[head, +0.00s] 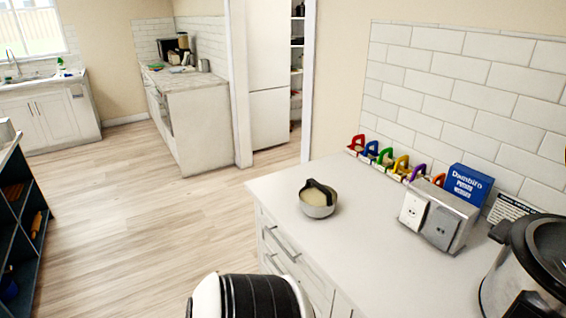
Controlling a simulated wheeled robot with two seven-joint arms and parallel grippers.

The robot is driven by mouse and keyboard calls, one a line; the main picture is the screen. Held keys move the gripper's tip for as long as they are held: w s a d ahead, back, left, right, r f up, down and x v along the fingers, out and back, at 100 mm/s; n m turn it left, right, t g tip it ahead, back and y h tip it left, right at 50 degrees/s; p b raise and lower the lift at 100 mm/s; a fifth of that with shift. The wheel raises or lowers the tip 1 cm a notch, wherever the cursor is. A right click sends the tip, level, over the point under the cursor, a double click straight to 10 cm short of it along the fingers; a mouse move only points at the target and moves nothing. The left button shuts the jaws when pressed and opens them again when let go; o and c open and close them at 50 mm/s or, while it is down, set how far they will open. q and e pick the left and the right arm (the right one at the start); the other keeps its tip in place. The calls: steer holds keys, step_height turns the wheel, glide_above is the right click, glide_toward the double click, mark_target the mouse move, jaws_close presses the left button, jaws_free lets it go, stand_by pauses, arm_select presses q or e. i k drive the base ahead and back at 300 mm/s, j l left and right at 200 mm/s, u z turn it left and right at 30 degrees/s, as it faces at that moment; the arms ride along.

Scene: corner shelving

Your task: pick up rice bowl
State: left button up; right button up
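A small round bowl (317,206), grey outside with a pale cream top, stands on the white counter (370,235) near its left end. It looks like the rice bowl. A dark curved piece arches over its top and back rim; I cannot tell whether this is a handle or a separate thing. Neither of my grippers can be made out in the head view. A rounded white and black part, which looks like one of my own links, shows at the bottom, apart from the bowl.
A row of coloured clip-like items (385,157) stands along the tiled wall. A grey outlet box (440,215), a blue box (466,185) and a large cooker (530,270) fill the counter's right side. Counter around the bowl is clear. Dark shelving (22,225) stands at far left.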

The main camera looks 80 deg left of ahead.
mark_target(317, 200)
steer(key=u, duration=2.2)
